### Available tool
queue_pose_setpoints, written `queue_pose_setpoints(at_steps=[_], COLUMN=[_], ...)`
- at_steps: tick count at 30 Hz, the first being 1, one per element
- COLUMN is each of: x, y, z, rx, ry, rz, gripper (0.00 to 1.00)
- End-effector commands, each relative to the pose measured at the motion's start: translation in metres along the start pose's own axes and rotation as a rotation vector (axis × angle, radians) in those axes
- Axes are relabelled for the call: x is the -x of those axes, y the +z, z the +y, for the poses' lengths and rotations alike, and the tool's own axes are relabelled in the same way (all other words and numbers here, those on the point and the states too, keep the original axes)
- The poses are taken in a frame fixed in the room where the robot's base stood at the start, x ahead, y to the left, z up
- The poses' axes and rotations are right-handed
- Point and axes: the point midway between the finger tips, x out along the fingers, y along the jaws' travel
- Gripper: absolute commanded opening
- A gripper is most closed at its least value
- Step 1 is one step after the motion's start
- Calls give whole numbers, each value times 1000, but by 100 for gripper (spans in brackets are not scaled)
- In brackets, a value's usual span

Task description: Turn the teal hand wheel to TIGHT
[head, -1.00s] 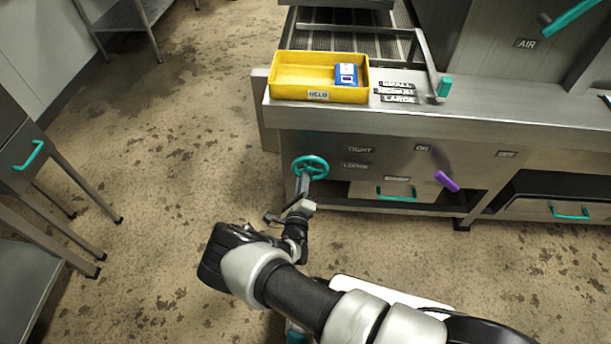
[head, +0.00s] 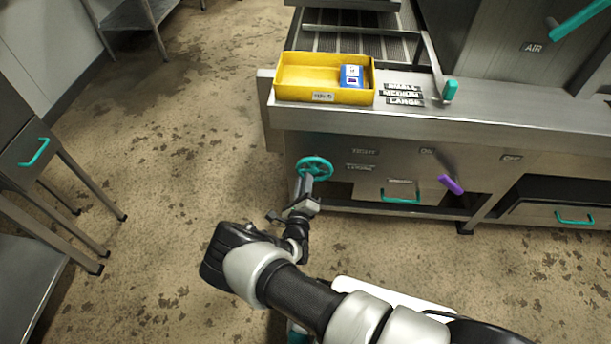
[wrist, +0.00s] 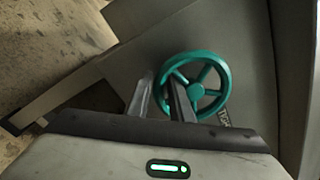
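The teal hand wheel (head: 316,163) is on the front panel of the steel machine, left of the TIGHT (head: 364,152) and LOOSE (head: 359,167) labels. It also shows in the wrist view (wrist: 208,84), with its rim and spokes facing me. My gripper (head: 304,186) is right in front of the wheel's lower left. In the wrist view my two fingers (wrist: 160,92) are apart with a gap between them. I cannot tell whether either finger touches the rim.
A yellow bin (head: 325,97) holding a blue box (head: 351,76) sits on the ledge above the wheel. A purple lever (head: 450,185) and a teal drawer handle (head: 400,197) are to the right. The floor (head: 170,170) at the left is clear.

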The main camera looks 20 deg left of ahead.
Motion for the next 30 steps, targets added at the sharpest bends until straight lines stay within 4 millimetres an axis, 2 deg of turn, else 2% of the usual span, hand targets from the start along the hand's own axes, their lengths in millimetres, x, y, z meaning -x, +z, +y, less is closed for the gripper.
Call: queue_pose_setpoints(at_steps=[5, 8, 11, 24, 30], x=[3, 13, 31, 136, 165], y=[0, 1, 1, 1, 0], z=[0, 0, -1, 0, 0], rx=[2, 3, 3, 2, 1], ry=[1, 3, 3, 3, 1], rz=[0, 0, 0, -2, 1], gripper=[20, 20, 20, 20, 20])
